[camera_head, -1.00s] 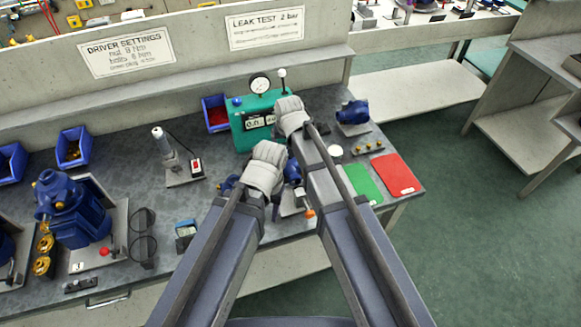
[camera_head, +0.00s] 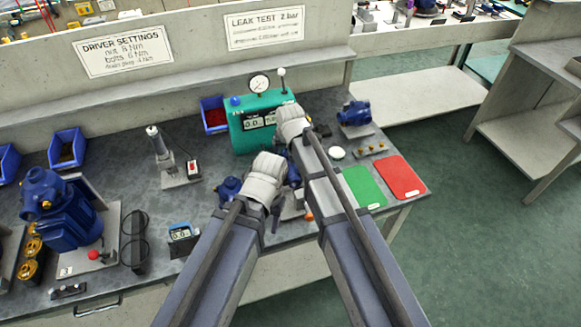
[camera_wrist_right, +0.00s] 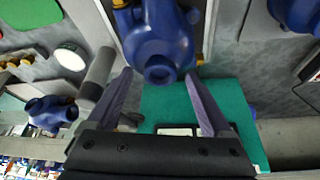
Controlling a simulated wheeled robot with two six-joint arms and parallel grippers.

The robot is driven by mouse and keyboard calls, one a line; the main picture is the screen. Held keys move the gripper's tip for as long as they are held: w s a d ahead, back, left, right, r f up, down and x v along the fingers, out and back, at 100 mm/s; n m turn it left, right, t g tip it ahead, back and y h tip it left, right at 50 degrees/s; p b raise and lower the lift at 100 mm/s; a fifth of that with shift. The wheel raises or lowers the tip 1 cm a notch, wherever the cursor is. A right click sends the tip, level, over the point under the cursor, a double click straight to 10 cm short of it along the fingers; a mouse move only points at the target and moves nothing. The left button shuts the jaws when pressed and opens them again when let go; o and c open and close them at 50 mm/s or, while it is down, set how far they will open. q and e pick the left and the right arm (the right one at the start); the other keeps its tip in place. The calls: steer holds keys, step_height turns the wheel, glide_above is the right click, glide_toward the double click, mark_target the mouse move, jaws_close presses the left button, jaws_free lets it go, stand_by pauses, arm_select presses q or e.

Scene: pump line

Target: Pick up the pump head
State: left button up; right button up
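A blue pump head (camera_wrist_right: 158,45) with brass-coloured fittings shows in the right wrist view, its round opening facing the gripper. My right gripper (camera_wrist_right: 163,92) is open there, one finger on each side of that round end, with visible gaps and nothing held. In the head view only a little of this pump head (camera_head: 293,172) shows between my forearms, and the right fingertips are hidden behind my arm. My left wrist (camera_head: 265,178) shows in the head view, but its fingers are hidden. Another blue pump part (camera_head: 229,188) is just left of it.
A green leak tester (camera_head: 250,130) with a gauge stands behind the grippers. A blue pump body (camera_head: 355,113) is at the back right. Green (camera_head: 362,188) and red (camera_head: 399,178) mats lie right. A large pump (camera_head: 60,215) stands left. A blue bin (camera_head: 214,115) is behind.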

jaws_close()
stand_by(0.5)
